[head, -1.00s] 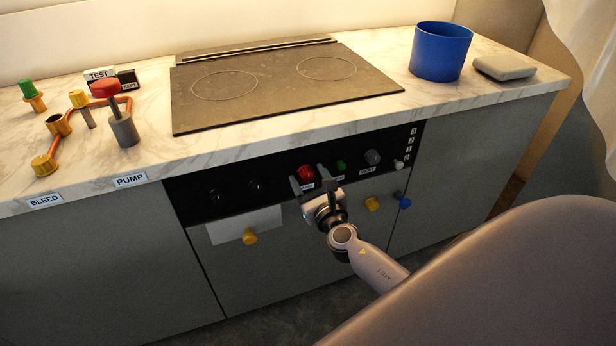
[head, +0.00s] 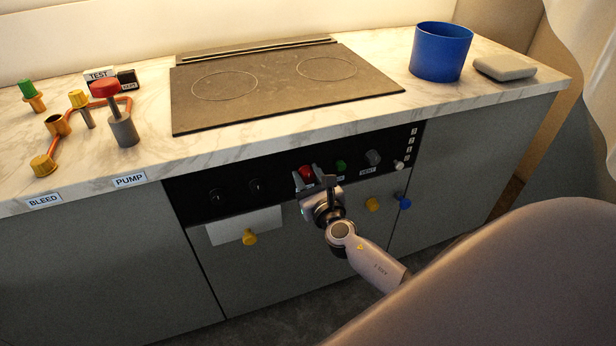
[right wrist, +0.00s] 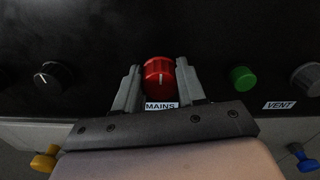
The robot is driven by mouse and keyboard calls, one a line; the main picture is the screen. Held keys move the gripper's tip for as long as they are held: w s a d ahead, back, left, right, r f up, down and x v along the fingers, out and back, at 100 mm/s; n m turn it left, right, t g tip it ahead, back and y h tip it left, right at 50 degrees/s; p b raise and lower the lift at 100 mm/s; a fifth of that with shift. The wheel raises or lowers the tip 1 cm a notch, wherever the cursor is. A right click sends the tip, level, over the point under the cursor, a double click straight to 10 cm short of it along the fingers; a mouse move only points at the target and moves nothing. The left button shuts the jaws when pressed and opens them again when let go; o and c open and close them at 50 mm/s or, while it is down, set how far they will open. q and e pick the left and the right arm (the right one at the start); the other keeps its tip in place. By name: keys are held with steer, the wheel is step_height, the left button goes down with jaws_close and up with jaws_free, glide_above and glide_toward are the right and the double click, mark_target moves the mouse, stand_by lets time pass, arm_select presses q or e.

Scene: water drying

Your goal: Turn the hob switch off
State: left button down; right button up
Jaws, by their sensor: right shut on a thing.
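A red knob (head: 305,172) with a MAINS label sits on the black control panel under the hob. In the right wrist view the red knob (right wrist: 158,72) has a white pointer line standing about upright. My right gripper (head: 312,177) is shut on this knob, one finger on each side. A black knob (right wrist: 50,77) with a white pointer mark is left of it, and a green knob (right wrist: 243,78) is right of it. Two black knobs, one of them here (head: 256,187), show at the panel's left. My left gripper is not in view.
A grey VENT knob (head: 373,157) is further right on the panel. Yellow (head: 372,204) and blue (head: 404,202) knobs stick out below. The dark hob (head: 280,95), a blue pot (head: 440,52) and pump parts (head: 123,130) are on the counter.

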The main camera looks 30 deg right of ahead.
steer(key=shift+f+m+b, duration=0.1)
steer(key=shift+m+b, duration=0.3)
steer(key=shift+m, duration=0.5)
steer(key=m+b, duration=0.1)
steer(key=m, duration=0.1)
steer(key=shift+m, duration=0.4)
steer(key=m+b, duration=0.1)
steer(key=m, duration=0.2)
steer(key=shift+m+b, duration=0.3)
steer(key=m+b, duration=0.1)
steer(key=m, duration=0.1)
steer(key=shift+m, duration=0.3)
steer(key=m, duration=0.2)
steer(key=shift+d+m+b, duration=0.1)
steer(key=shift+m+b, duration=0.2)
steer(key=shift+m, duration=0.1)
steer(key=m, duration=0.3)
steer(key=shift+b, duration=0.3)
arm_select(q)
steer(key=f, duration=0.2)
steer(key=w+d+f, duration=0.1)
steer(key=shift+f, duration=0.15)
arm_select(e)
steer(key=shift+m, duration=0.4)
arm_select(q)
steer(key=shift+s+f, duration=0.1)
